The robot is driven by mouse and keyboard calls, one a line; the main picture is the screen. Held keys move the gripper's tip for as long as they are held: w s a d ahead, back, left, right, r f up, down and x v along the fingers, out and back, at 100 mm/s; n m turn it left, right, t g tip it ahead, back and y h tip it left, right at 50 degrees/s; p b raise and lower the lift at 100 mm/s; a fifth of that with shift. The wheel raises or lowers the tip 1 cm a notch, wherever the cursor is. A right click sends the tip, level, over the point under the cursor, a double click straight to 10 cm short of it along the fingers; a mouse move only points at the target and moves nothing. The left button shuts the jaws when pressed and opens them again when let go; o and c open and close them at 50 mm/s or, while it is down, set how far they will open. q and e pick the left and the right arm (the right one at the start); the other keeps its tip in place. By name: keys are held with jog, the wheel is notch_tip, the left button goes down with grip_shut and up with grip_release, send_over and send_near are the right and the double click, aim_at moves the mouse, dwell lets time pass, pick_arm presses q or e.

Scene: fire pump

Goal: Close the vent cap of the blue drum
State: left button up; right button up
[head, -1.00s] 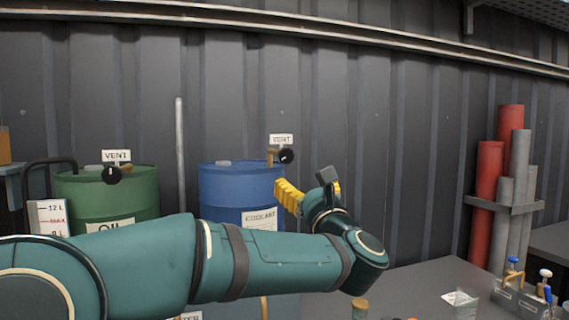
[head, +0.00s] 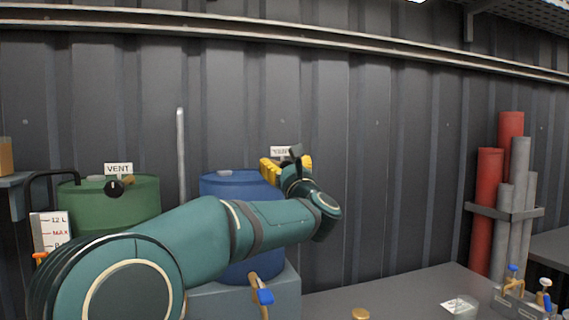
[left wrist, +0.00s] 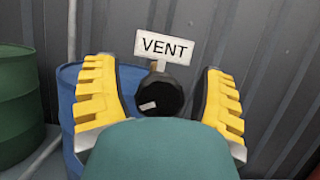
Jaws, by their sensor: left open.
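The blue drum (head: 225,184) stands by the wall in the head view, and part of it shows at the left in the left wrist view (left wrist: 70,90). Its black round vent cap (left wrist: 160,98), with a small white mark, is below a white VENT sign (left wrist: 166,46). My left gripper (head: 288,164) is at the drum's top right in the head view and hides the cap there. In the left wrist view its yellow fingers stand apart on either side of the cap, open. My right gripper is out of view.
A green drum (head: 110,209) with its own black vent cap (head: 114,188) stands to the left. A grey upright pipe (head: 181,150) is between the drums. A blue-handled tap (head: 264,296) is below the blue drum. The grey table (head: 410,292) is at the lower right.

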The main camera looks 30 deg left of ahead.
pick_arm(q)
grip_shut()
dwell(0.3)
